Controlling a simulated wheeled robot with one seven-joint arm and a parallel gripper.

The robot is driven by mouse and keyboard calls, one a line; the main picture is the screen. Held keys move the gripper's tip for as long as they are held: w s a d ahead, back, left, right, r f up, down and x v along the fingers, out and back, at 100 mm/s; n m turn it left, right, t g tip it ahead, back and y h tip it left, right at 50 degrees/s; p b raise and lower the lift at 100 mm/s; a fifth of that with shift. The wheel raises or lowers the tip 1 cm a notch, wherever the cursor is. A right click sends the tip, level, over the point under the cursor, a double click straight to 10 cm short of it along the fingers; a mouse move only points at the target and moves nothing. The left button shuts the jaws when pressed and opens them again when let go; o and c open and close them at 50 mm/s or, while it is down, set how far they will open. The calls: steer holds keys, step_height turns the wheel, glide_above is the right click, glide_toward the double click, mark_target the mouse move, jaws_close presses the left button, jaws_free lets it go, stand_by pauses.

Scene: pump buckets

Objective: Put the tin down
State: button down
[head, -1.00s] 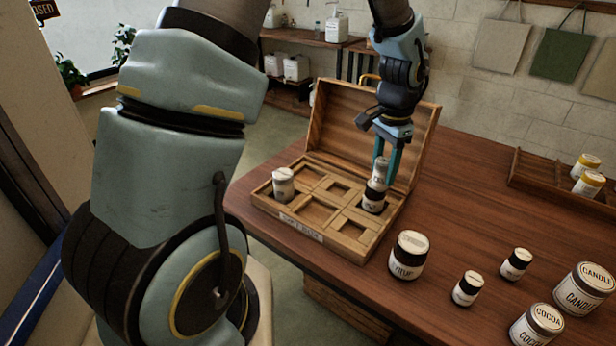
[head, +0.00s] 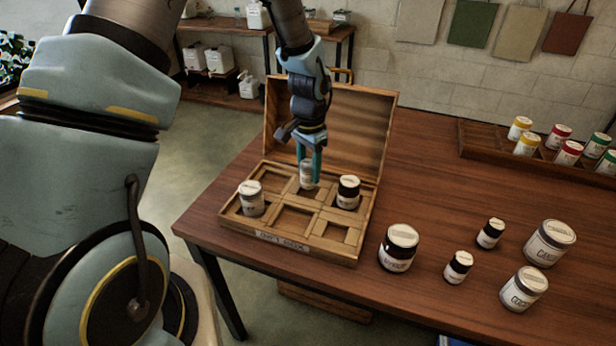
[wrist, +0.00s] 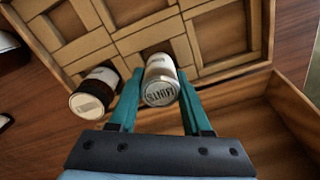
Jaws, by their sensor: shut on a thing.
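My gripper (head: 309,160) is shut on a small pale tin (head: 306,175). The tin is upright over the back middle compartment of the open wooden box (head: 285,257); I cannot tell whether it touches the bottom. In the wrist view the tin (wrist: 161,80) sits between the two teal fingers, its lid marked with dark lettering. A pale tin (head: 251,199) stands at the box's left. The front compartments in the middle and right are empty.
The box lid (head: 345,125) stands open behind my gripper. A rack (head: 480,140) holds several coloured-lid containers at the back right.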

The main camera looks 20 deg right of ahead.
mark_target(309, 180)
steer(key=shift+f+p, duration=0.3)
steer(key=shift+f, duration=1.35)
steer(key=shift+f, duration=0.15)
steer(key=shift+c, duration=1.7)
jaws_free()
step_height(309, 180, up, 12)
steer(key=b, duration=0.3)
steer(key=s+a+r+n, duration=0.2)
steer(key=a+n, duration=0.4)
steer(key=a, duration=0.9)
steer(key=s+a+r+n+t, duration=0.1)
steer(key=a+n, duration=0.6)
steer(key=a, duration=0.8)
steer(key=shift+s+a+r+t, duration=0.15)
steer(key=shift+s+r+t, duration=0.2)
steer(key=shift+s, duration=0.2)
